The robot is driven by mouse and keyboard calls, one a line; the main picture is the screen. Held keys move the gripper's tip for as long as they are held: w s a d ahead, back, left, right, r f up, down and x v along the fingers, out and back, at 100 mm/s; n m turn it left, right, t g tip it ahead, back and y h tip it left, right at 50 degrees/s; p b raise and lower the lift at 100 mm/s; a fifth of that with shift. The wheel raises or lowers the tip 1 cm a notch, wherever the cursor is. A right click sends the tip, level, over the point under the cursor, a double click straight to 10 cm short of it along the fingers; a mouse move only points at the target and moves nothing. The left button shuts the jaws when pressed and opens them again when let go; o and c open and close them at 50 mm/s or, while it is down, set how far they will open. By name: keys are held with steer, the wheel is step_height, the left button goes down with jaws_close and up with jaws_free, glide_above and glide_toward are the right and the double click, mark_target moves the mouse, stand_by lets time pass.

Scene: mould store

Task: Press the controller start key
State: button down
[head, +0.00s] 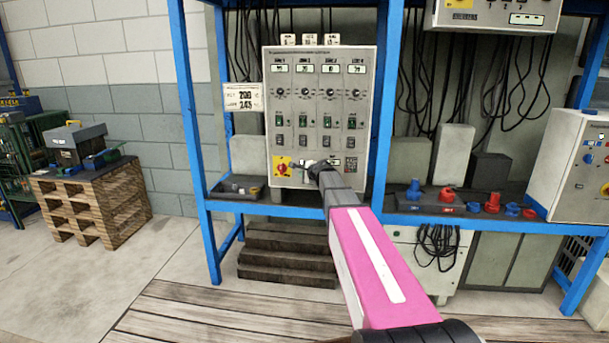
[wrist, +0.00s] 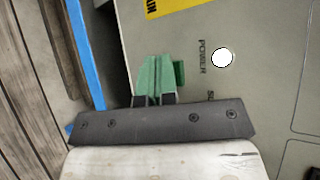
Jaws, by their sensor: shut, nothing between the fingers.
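The controller (head: 320,95) is a pale grey cabinet with several columns of displays, knobs and switches. My gripper (head: 318,168) is at the lower part of its front face, right of the red and yellow switch. In the wrist view my gripper (wrist: 157,72) is shut, its green fingertips together and empty, close over the grey panel (wrist: 260,100). A small green piece shows just right of the tips; I cannot tell whether it is the start key or part of a finger. A label starting with S is partly hidden by my gripper. Contact with the panel cannot be made out.
A round white lamp (wrist: 222,57) marked POWER is right of the fingertips. The red and yellow switch (head: 283,168) is left of my gripper. Blue rack posts (head: 194,130) stand either side of the controller. A dark tray (head: 238,188) lies on the shelf below.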

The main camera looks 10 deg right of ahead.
steer(key=shift+s+a, duration=0.25)
steer(key=shift+s, duration=0.45)
steer(key=s, duration=0.1)
steer(key=s+a, duration=0.1)
steer(key=s, duration=0.2)
steer(key=shift+s+a, duration=0.25)
steer(key=shift+s, duration=0.15)
stand_by(0.7)
